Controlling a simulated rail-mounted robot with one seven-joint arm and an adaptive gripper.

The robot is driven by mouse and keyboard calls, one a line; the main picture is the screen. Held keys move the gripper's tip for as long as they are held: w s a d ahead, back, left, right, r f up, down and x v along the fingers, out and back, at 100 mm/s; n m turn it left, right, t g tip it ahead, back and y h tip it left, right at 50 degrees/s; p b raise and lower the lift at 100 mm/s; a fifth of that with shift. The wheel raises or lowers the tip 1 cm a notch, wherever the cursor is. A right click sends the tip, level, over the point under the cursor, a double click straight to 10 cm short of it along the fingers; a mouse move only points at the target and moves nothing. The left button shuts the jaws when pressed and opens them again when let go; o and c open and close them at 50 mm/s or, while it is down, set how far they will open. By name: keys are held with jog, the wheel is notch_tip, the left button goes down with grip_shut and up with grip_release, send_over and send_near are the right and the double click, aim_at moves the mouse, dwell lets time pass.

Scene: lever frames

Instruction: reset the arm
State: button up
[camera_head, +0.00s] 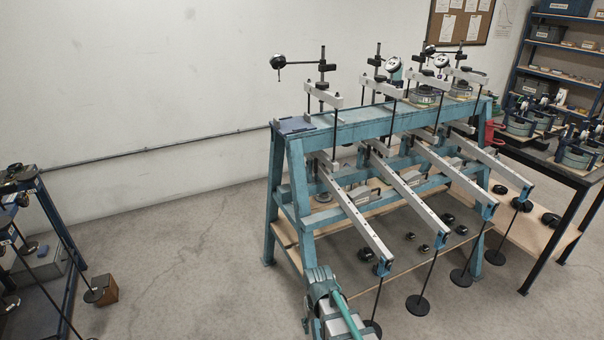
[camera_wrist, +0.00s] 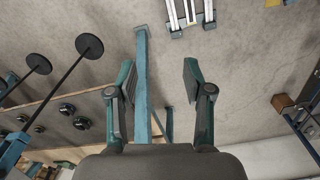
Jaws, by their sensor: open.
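My gripper (camera_wrist: 158,78) is open in the wrist view, with its two dark pads well apart and nothing held between them. A teal leg of the lever frame runs behind the gap, and I cannot tell how far off. In the head view, part of my arm shows at the bottom centre, in front of the frame's near left end; the fingers are not clear there. The teal lever frame (camera_head: 345,134) stands at the centre right with several pale lever arms (camera_head: 407,194) sloping down toward the front.
Black disc weights (camera_head: 417,305) hang on rods from the lever ends; discs also show in the wrist view (camera_wrist: 89,45). Loose black weights lie on the frame's wooden lower shelf (camera_head: 375,262). A dark bench (camera_head: 560,172) stands at right. Open floor (camera_head: 185,240) lies left of the frame.

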jog(key=s+d+f+m, duration=0.1)
jog(key=s+d, duration=0.2)
jog(key=d, duration=0.3)
jog(key=s+d+f+m, duration=0.1)
jog(key=s+d+m, duration=0.15)
jog(key=d, duration=0.45)
jog(key=s+f+g, duration=0.2)
jog(key=s+f, duration=0.4)
jog(key=s, duration=0.4)
jog(key=s+f+g, duration=0.2)
jog(key=s+f, duration=0.5)
jog(key=s, duration=0.2)
jog(key=s+f+g+b, duration=0.1)
jog(key=s+f+g, duration=0.1)
jog(key=s+f, duration=0.5)
jog(key=s+n, duration=0.1)
jog(key=s, duration=0.2)
jog(key=shift+s+g, duration=0.35)
jog(key=shift+g, duration=0.05)
jog(key=shift+a, duration=0.1)
